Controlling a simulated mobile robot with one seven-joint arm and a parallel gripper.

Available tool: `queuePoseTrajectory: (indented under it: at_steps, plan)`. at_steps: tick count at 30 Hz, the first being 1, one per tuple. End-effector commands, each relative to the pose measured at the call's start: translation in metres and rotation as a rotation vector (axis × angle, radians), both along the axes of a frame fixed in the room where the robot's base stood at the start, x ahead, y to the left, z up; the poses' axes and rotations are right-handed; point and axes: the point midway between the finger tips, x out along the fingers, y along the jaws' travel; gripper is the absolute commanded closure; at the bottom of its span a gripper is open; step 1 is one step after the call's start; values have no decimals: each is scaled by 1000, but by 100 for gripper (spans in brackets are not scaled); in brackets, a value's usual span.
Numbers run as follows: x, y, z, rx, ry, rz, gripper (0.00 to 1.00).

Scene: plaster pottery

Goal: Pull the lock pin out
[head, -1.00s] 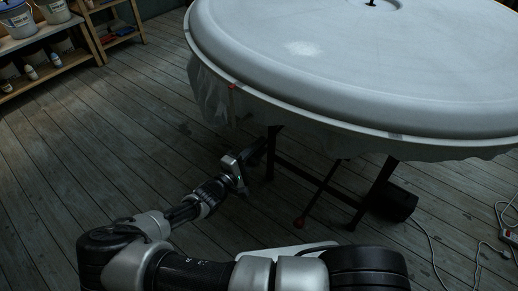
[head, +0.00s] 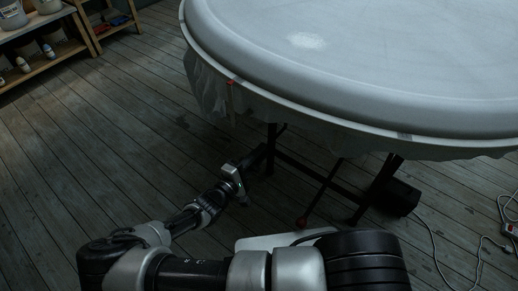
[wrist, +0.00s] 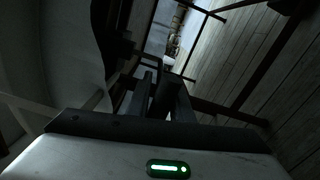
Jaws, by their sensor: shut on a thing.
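My gripper (head: 262,157) is low under the near left edge of the big white plaster disc (head: 370,60), beside a dark leg of its stand (head: 270,145). In the wrist view, my two dark fingers (wrist: 167,100) are closed around a dark, narrow piece (wrist: 167,92) between them, which appears to be the lock pin. The shadow is deep there, and I cannot tell how far the pin sits in its hole. In the head view the pin is hidden by my gripper and the stand.
Thin sheeting (head: 208,95) hangs below the disc's rim. A dark box (head: 401,196) and cables lie at right. Shelves (head: 40,50) stand at upper left. The plank floor at left is clear.

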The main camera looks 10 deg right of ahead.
Motion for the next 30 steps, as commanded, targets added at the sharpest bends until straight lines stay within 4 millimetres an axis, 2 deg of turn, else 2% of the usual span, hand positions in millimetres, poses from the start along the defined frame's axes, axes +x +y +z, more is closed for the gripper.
queuePoseTrajectory:
  at_steps: [2,3,4,14,19,23,30]
  plan:
    - [0,2,-8,5,17,6,100]
    - [-1,2,-8,5,18,7,75]
    - [-1,2,-8,6,17,6,70]
    - [0,2,-5,5,11,4,70]
    - [-8,11,-3,4,9,5,70]
    - [-25,28,-3,6,10,7,70]
    - [-68,70,-3,7,11,8,70]
